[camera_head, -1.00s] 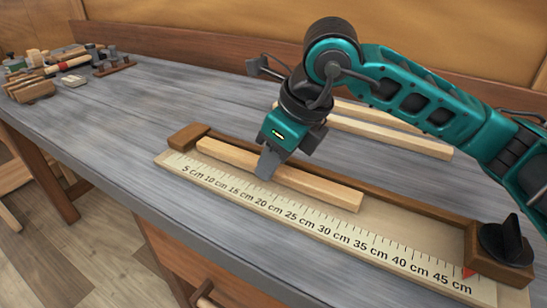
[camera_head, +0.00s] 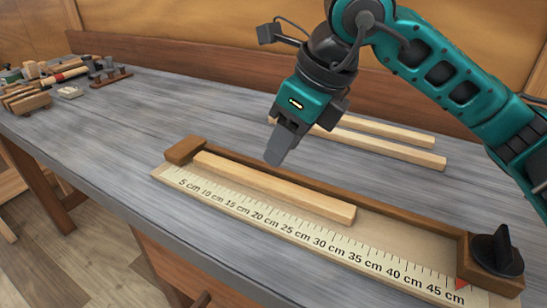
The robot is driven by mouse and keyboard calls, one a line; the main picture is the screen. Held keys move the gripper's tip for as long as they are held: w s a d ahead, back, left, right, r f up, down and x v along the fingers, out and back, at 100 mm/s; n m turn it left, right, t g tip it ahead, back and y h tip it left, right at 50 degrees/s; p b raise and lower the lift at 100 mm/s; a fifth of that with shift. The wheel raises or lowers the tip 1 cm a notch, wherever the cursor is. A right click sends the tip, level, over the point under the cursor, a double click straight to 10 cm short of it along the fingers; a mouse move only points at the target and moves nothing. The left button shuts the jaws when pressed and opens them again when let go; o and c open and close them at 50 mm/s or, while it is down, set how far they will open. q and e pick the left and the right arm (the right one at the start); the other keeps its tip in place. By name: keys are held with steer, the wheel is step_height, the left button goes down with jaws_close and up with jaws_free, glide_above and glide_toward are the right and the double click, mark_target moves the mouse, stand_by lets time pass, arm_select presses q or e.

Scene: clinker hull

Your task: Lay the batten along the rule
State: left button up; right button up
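A pale wooden batten (camera_head: 270,186) lies flat on the rule board, lengthwise beside the printed scale and close along the brown back rail. Its left end is near the brown end block (camera_head: 186,149); its right end lies near the 35 cm mark. The rule (camera_head: 285,224) is marked in centimetres, with a red mark near 45 cm. My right gripper (camera_head: 277,153) is above and behind the batten, clear of it, fingers pointing down. The fingers overlap in this view, so their gap is hidden. My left gripper is out of view.
Two more pale battens (camera_head: 375,145) lie on the bench behind the rule. A brown block with a black knob (camera_head: 494,254) stands at the rule's right end. Tools and wood pieces (camera_head: 60,75) sit at the far left. The grey bench (camera_head: 135,120) left of the rule is clear.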

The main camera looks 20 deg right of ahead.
steer(key=shift+v, duration=2.3)
